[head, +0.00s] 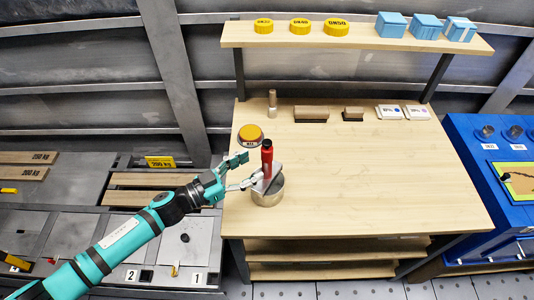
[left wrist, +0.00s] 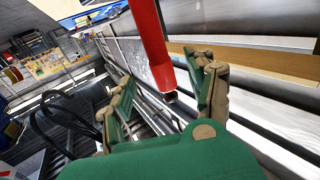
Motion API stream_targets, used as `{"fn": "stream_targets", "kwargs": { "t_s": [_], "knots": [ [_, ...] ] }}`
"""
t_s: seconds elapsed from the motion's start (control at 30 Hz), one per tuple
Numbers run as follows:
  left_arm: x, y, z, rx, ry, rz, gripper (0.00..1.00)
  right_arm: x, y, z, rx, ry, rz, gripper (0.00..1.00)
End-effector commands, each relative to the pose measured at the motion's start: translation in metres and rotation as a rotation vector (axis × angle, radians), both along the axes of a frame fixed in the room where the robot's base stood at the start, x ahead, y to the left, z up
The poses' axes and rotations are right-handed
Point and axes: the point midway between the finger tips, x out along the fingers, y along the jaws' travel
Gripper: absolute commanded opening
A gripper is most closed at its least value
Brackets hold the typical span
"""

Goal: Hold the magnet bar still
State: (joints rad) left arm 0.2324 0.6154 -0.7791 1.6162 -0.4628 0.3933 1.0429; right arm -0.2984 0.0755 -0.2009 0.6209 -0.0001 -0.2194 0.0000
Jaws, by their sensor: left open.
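A red bar (head: 267,158) with a dark top stands upright on a round metal pot (head: 268,194) at the left front edge of the wooden bench; it looks like the magnet bar. My left gripper (head: 247,169) is open, just left of the bar, its fingers pointing at it. In the left wrist view, the red bar (left wrist: 150,40) shows between the two spread fingers of the gripper (left wrist: 168,84). I cannot tell whether a finger touches it. My right gripper is not in view.
An orange-topped round button (head: 251,134) sits behind the pot on the wooden bench (head: 380,185). Wooden blocks (head: 311,113) and white cards (head: 390,112) lie at its back. A shelf (head: 360,40) above holds yellow discs and blue boxes. The bench's middle is clear.

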Motion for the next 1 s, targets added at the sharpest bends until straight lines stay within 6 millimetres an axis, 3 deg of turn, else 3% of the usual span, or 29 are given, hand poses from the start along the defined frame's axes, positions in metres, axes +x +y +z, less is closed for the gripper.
{"fn": "stream_targets", "kwargs": {
  "t_s": [0.3, 0.77, 1.0],
  "knots": [
    [0.028, -0.042, 0.001, -0.001, -0.001, 0.001, 0.57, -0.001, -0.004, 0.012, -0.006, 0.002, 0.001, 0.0],
    [0.033, -0.052, 0.0, 0.001, 0.0, 0.001, 0.57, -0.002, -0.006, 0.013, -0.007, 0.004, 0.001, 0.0],
    [0.033, -0.051, 0.0, 0.001, -0.001, 0.001, 0.26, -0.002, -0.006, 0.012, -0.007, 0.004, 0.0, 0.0]
  ]
}}
